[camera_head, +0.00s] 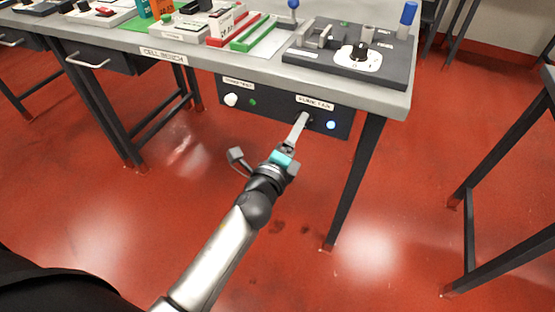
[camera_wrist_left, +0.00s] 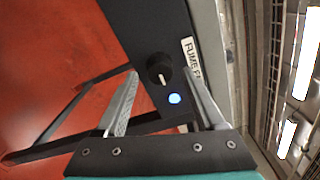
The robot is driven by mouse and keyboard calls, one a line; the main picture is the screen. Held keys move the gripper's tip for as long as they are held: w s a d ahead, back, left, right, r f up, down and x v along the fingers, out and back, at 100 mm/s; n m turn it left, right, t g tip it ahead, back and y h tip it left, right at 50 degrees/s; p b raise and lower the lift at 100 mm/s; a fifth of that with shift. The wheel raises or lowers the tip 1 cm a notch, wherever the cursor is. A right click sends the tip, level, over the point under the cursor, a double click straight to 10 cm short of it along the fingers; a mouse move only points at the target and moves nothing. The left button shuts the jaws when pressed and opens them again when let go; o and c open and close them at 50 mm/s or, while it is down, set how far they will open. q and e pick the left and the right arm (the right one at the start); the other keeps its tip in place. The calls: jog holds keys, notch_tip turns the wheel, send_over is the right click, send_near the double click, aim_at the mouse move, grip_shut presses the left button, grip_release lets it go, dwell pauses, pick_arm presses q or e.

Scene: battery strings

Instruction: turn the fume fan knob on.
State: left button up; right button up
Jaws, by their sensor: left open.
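The fume fan knob (camera_wrist_left: 159,68) is a small black knob with a pale pointer mark, on a dark panel (camera_head: 271,113) under the bench edge. In the head view the knob (camera_head: 309,118) is partly hidden by my left gripper (camera_head: 302,121). A blue light (camera_head: 331,125) glows beside the knob; it also shows in the left wrist view (camera_wrist_left: 175,99). My left gripper is open, with one finger on each side of the knob in the left wrist view. I cannot tell whether the fingers touch it. My right gripper is not in view.
A white button (camera_head: 231,100) and a green light (camera_head: 253,102) sit left on the same panel. The bench top (camera_head: 240,64) above carries trays and a box with a dial (camera_head: 359,52). A bench leg (camera_head: 353,185) stands to the right. The red floor is clear.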

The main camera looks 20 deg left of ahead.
pick_arm(q)
jog(key=s, duration=1.3)
jog(key=shift+s+a, duration=0.15)
jog(key=shift+a, duration=0.1)
